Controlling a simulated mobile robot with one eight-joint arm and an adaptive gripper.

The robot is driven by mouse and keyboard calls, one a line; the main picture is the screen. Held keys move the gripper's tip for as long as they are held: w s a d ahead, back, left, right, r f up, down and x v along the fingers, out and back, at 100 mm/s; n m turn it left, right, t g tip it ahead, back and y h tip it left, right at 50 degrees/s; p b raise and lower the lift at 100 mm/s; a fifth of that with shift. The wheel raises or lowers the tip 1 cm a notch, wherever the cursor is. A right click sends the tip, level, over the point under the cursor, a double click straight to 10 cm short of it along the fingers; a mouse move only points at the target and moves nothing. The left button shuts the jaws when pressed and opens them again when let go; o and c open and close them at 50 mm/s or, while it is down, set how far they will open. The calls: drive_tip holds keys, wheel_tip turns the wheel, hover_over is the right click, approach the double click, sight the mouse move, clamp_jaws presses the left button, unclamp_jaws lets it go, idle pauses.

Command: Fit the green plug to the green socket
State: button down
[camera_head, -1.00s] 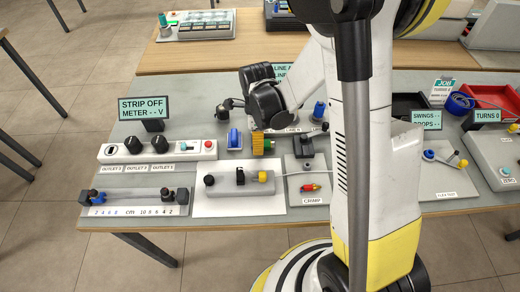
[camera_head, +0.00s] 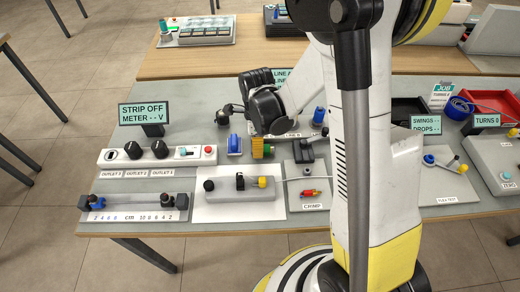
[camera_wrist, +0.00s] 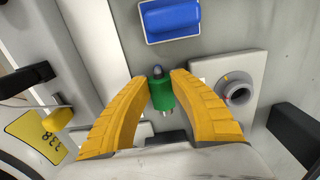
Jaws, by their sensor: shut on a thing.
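The green plug (camera_wrist: 160,93) is held between the yellow fingers of my gripper (camera_wrist: 158,98) in the wrist view. It has a dark rounded end toward the top of that picture and thin metal prongs toward the bottom. In the head view my gripper (camera_head: 262,148) is over the middle of the grey table, just right of a blue block (camera_head: 234,145). The blue block also shows beyond the plug in the wrist view (camera_wrist: 172,17). I cannot make out a green socket in either view; my arm hides part of the table.
A white outlet strip (camera_head: 178,154) with black knobs and a ruler bar (camera_head: 136,203) lie at left. A grey block on a white sheet (camera_head: 270,208) lies in front of my gripper. A red tray (camera_head: 490,96) stands at right. A round grey fitting (camera_wrist: 237,92) is right of the fingers.

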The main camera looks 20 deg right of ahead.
sight(242, 152)
drive_tip(key=shift+w+a, duration=0.25)
drive_tip(key=shift+a, duration=0.55)
drive_tip(key=shift+w+a, duration=0.3)
drive_tip(key=shift+a, duration=0.5)
drive_tip(key=shift+w+a, duration=0.25)
drive_tip(key=shift+a, duration=0.55)
drive_tip(key=shift+d, duration=0.1)
